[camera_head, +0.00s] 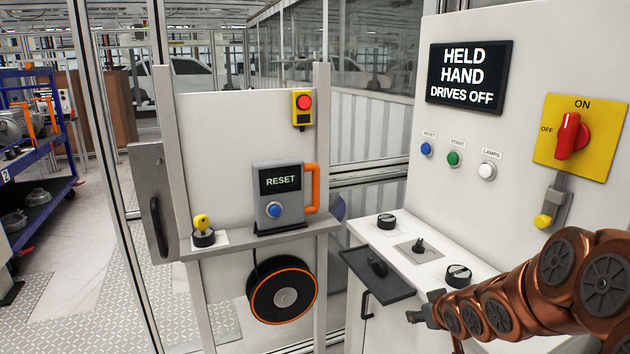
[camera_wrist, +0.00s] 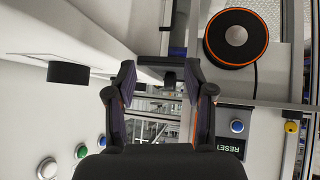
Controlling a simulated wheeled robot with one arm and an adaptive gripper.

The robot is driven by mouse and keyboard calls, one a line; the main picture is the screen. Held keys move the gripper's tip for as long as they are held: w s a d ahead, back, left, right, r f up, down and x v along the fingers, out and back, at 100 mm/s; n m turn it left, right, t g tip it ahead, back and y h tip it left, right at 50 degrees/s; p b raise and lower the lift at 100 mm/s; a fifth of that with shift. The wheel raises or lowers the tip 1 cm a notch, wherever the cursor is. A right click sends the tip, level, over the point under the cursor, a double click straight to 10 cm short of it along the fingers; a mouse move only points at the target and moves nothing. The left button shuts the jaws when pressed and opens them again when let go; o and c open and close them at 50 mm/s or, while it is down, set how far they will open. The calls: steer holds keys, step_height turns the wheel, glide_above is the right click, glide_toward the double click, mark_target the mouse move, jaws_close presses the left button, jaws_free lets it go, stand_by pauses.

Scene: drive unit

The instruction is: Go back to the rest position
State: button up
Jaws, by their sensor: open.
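My copper-coloured arm enters the head view from the lower right. My gripper (camera_head: 426,311) is small and dark there, low in front of the white control desk. In the wrist view my gripper (camera_wrist: 161,80) shows two dark fingers spread apart, with nothing between them. A black tray (camera_head: 378,274) sticks out from the desk's left edge, and a black item lies on it. The gripper appears to the right of and below this tray.
The desk (camera_head: 405,265) carries several black knobs. A yellow panel with a red switch (camera_head: 570,135) and blue, green and white buttons are on the cabinet. A stand (camera_head: 245,130) holds a RESET box (camera_head: 284,195), a yellow-topped key switch (camera_head: 202,228) and a cable reel (camera_head: 283,290). Open floor lies left.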

steer(key=s+a+r+m+g, duration=0.1)
steer(key=s+a+g, duration=0.1)
steer(key=s, duration=1.1)
steer(key=s+a+r+m+g, duration=0.1)
steer(key=s+a+g, duration=0.2)
steer(key=s, duration=1)
steer(key=s+a+r+m+g, duration=0.1)
steer(key=s+g, duration=0.5)
steer(key=s, duration=0.7)
steer(key=shift+s+a+r+h, duration=0.35)
steer(key=shift+a+r+h, duration=0.1)
steer(key=shift+a, duration=0.25)
